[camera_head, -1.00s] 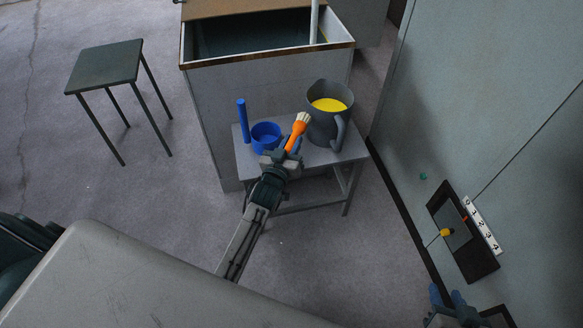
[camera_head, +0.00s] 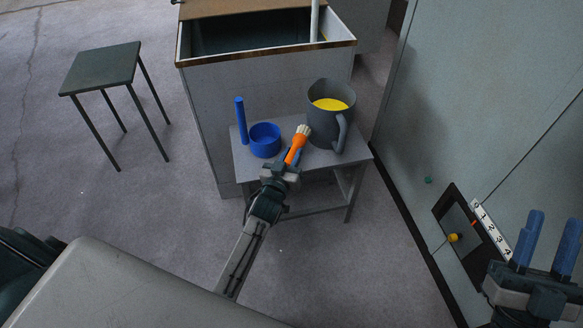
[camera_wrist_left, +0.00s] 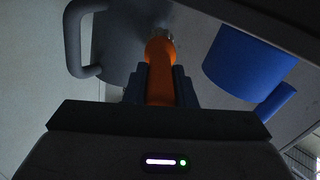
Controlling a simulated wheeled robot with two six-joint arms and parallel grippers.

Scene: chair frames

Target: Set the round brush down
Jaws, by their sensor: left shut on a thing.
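The round brush has an orange handle (camera_head: 295,152) and pale bristles (camera_head: 303,130). My left gripper (camera_head: 288,166) is shut on its handle; the brush also shows between the fingers in the left wrist view (camera_wrist_left: 160,70). The bristles point away from me, between a blue cup (camera_head: 265,140) and a grey mug (camera_head: 330,115) with yellow contents. The brush is over the front part of a small grey table (camera_head: 325,163); I cannot tell whether it touches the top. My right gripper (camera_head: 548,235) is open and empty at the lower right, its blue fingers apart.
A blue upright rod (camera_head: 242,120) stands left of the cup. A large open-topped grey bin (camera_head: 215,100) stands behind the table. A dark stool (camera_head: 103,67) is at the left. A wall with a numbered strip (camera_head: 490,230) closes off the right side.

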